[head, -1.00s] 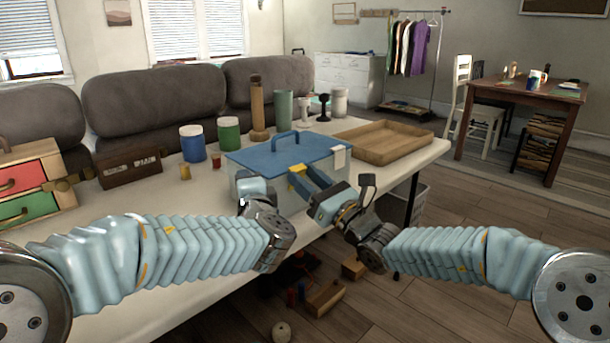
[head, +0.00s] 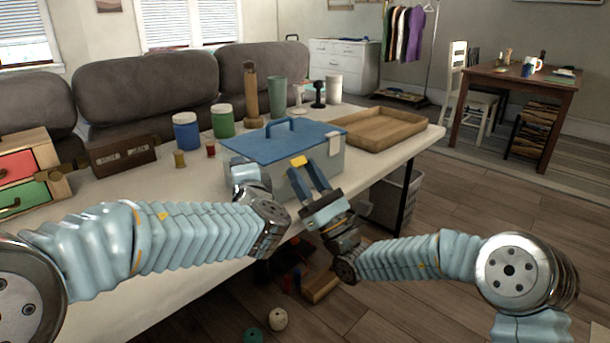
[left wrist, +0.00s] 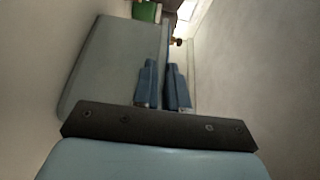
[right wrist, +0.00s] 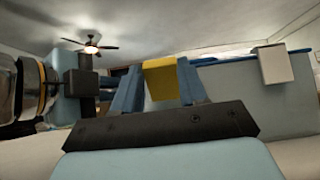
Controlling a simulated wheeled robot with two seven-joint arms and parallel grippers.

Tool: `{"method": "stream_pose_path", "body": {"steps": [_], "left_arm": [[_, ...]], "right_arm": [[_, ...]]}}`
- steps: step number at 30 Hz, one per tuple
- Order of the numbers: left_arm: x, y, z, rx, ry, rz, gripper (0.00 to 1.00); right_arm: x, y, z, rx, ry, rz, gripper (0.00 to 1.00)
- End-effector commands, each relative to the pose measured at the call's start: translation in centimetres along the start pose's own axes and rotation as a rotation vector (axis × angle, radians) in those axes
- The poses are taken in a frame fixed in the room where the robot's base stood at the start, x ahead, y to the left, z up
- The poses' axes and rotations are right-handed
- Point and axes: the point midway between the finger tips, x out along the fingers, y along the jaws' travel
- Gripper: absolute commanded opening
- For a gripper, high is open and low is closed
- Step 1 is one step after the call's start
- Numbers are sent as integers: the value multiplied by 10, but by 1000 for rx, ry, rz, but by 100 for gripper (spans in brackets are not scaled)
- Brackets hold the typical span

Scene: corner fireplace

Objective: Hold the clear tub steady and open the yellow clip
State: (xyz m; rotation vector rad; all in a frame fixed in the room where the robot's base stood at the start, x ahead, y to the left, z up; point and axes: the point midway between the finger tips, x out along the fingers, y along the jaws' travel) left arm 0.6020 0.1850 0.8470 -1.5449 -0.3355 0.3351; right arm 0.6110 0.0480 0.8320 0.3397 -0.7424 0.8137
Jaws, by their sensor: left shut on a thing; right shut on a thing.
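The clear tub (head: 329,168) stands near the front edge of the table under a blue lid (head: 270,145) with a raised handle. The yellow clip (head: 299,161) is on its front side. My right gripper (head: 308,176) is at that front side, its blue fingers shut on the yellow clip, which shows between them in the right wrist view (right wrist: 160,80). Whether the clip has come free of the lid is hard to tell. My left gripper (head: 247,172) is at the tub's left end. In the left wrist view its fingers (left wrist: 165,85) are shut on the tub's edge; the contact is partly hidden.
A white clip (head: 334,145) is on the tub's right side. An empty wooden tray (head: 385,130) lies to the right. Blue (head: 186,132) and green (head: 222,122) jars and a small drawer chest (head: 30,170) stand left. Small items lie on the floor below.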

Motion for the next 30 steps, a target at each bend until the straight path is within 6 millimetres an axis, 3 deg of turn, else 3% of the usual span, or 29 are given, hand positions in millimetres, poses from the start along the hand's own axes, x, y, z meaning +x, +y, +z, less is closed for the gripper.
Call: {"method": "stream_pose_path", "body": {"steps": [7, 8, 12, 23, 30], "left_arm": [[-1, 1, -2, 1, 5, 2, 0], [-1, 1, -2, 1, 5, 2, 0], [-1, 1, -1, 1, 4, 2, 0], [0, 1, 0, 1, 1, 2, 0], [0, 1, 0, 1, 0, 2, 0]], "right_arm": [[0, 0, -1, 1, 2, 0, 12], [0, 0, -1, 1, 2, 0, 45], [0, 0, 0, 1, 2, 0, 67], [-4, -1, 0, 0, 3, -1, 68], [-49, -2, -1, 1, 6, -4, 68]]}}
